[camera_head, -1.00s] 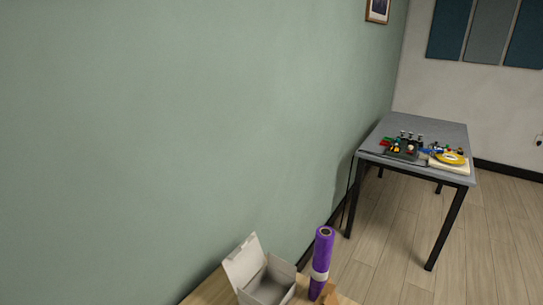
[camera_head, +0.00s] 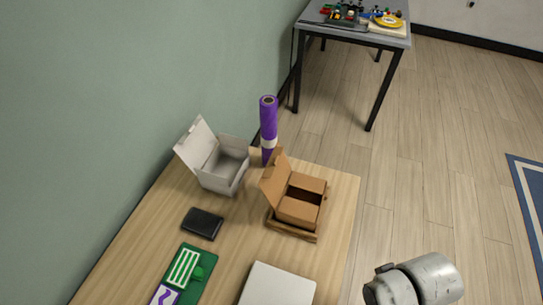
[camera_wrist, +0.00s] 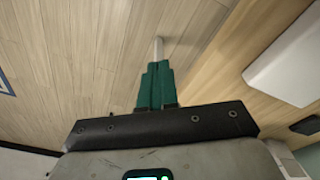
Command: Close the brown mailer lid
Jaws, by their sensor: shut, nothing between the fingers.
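The brown mailer box (camera_head: 298,211) stands on the wooden table near its right side in the head view. Its lid (camera_head: 275,184) stands up, tilted back on the box's left side, so the box is open. Brown flaps inside leave a dark gap between them. My gripper (camera_wrist: 157,68) shows in the wrist view with its green fingers together and nothing between them. It is over the floor beside the table edge, apart from the mailer. The mailer is not seen in the wrist view. My arm (camera_head: 415,283) shows at the bottom right of the head view.
A black wallet (camera_head: 202,223), a green mat (camera_head: 204,262) and a white flat item (camera_head: 278,286) lie nearer. The floor right of the table is clear.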

